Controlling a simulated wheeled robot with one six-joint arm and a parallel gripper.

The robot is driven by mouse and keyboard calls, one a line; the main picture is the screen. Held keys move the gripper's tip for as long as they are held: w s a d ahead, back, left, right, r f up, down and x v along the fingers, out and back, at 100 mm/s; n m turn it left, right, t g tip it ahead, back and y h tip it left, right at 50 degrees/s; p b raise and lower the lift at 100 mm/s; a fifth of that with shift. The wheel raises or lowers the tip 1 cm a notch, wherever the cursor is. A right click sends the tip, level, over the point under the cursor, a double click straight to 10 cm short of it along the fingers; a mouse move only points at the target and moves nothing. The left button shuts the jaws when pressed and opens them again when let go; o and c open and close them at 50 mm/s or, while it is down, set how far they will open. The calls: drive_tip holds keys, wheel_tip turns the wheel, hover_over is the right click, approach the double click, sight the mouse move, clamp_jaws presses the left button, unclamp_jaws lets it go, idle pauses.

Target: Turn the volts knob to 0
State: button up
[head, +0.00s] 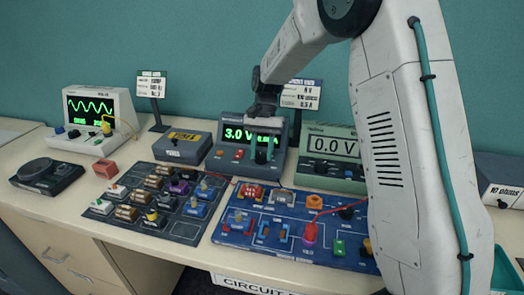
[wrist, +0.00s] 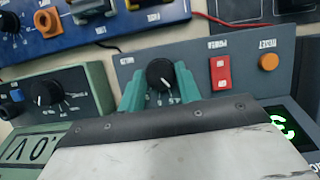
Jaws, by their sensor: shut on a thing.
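The power supply (head: 222,150) is a grey box with a green display reading 3.0 V in the head view. Its sloped front panel (wrist: 265,95) fills the middle of the wrist view. The volts knob (wrist: 160,74) is black with a white pointer line and has scale marks around it. My gripper (wrist: 160,88) is shut on this knob, with one teal fingertip on each side. In the head view my gripper (head: 262,153) reaches down in front of the supply and hides the knob and part of the display.
On the supply's panel are a red power switch (wrist: 220,73) and an orange reset button (wrist: 268,62). A green meter (head: 330,172) reading 0.0 V stands close on the right. A blue circuit board (head: 228,232) with wires lies in front.

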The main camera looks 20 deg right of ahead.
drive_tip(key=n+h, duration=0.1)
drive_tip(key=n, duration=0.3)
drive_tip(key=shift+a+n+h, duration=0.15)
drive_tip(key=shift+n+h, duration=0.15)
drive_tip(key=shift+h, duration=0.1)
drive_tip(key=shift+a+n+h, duration=0.1)
drive_tip(key=shift+n+h, duration=0.6)
drive_tip(key=shift+n, duration=1.2)
drive_tip(key=o, duration=1)
drive_tip(key=shift+c, duration=0.2)
drive_tip(key=v, duration=0.7)
drive_tip(key=shift+w+r, duration=0.3)
